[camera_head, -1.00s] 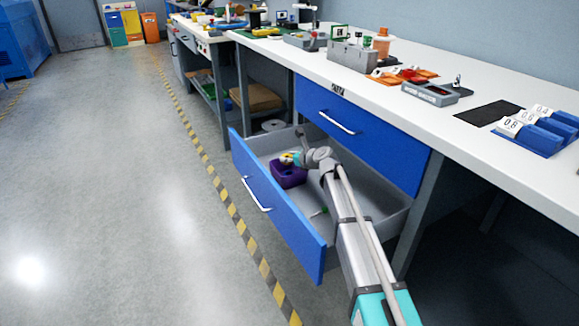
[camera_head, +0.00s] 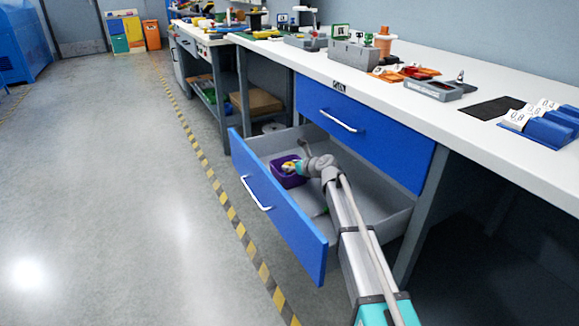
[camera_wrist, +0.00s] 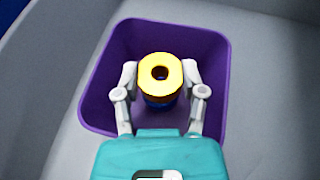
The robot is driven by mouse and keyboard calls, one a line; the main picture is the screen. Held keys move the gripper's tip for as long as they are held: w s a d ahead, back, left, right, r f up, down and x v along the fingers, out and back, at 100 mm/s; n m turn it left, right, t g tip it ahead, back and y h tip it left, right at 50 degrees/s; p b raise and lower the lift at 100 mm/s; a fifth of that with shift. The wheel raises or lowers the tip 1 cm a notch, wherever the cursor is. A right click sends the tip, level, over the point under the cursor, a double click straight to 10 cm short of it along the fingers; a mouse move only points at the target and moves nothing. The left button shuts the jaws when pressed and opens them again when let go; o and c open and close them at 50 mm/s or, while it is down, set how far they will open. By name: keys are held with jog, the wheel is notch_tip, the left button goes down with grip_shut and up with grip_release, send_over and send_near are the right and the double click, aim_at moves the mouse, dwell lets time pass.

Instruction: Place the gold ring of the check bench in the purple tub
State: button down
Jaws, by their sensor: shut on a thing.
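The gold ring (camera_wrist: 160,64) shows in the wrist view between my gripper's two fingers, with its hole facing the camera. My gripper (camera_wrist: 160,85) is shut on the ring, one finger on each side. Something blue shows just below the ring, partly hidden by it. The purple tub (camera_wrist: 88,98) lies around and behind the ring in this view. In the head view the purple tub (camera_head: 288,183) stands in the open drawer, and my gripper (camera_head: 290,168) is over it. The ring's exact height against the tub's rim cannot be told.
The open lower drawer (camera_head: 375,205) has a blue front (camera_head: 275,205) and grey walls. A closed blue drawer (camera_head: 360,130) is above it. The white bench top (camera_head: 440,120) carries several small fixtures. The drawer floor right of the tub is mostly clear.

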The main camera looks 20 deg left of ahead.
jog(key=shift+s+f+b, duration=0.1)
jog(key=shift+f+b, duration=0.3)
jog(key=shift+b, duration=0.2)
jog(key=shift+c, duration=0.8)
grip_release()
jog(key=shift+r+p, duration=0.25)
jog(key=shift+p, duration=0.1)
jog(key=shift+r, duration=0.15)
jog(key=shift+d+r+p, duration=0.15)
jog(key=shift+p, duration=0.35)
jog(key=p+v, duration=0.4)
jog(key=v, duration=0.7)
jog(key=shift+d, duration=0.3)
